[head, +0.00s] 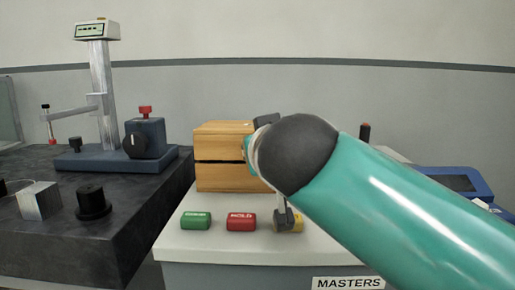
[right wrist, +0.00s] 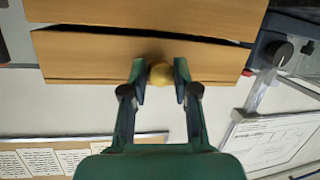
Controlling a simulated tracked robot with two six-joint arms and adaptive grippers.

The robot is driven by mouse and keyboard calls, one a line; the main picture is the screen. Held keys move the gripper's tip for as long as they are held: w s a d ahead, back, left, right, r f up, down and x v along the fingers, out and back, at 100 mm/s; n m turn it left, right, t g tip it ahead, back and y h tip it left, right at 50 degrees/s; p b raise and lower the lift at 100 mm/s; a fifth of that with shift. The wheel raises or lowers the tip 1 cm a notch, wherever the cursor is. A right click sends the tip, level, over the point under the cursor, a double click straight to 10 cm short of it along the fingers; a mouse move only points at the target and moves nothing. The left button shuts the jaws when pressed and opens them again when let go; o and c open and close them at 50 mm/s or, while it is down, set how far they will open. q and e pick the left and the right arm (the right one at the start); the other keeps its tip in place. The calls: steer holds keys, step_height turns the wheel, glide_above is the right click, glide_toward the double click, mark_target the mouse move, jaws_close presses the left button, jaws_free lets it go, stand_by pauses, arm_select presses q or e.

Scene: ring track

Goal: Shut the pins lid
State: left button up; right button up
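A wooden box (head: 220,179) stands at the back of the light bench, and a dark gap separates its lid (head: 222,146) from its lower part. The gap also shows in the right wrist view, where the lid's front (right wrist: 85,58) carries a round brass knob (right wrist: 161,74). My right gripper (right wrist: 160,78) is at the lid's front, with one finger on each side of the knob, close against it. In the head view my right forearm hides the box's right side. My left gripper is not in view. No pins are visible.
Green (head: 195,220), red (head: 241,221) and yellow (head: 297,222) blocks lie in front of the box, the yellow one partly hidden. A dark bench on the left holds a gauge stand (head: 102,100) and a blue unit with a black dial (head: 147,138). A blue device (head: 455,181) is at right.

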steer(key=o, duration=0.4)
steer(key=shift+w+f, duration=0.2)
steer(key=shift+c, duration=0.2)
steer(key=shift+r, duration=0.1)
steer(key=v, duration=1.2)
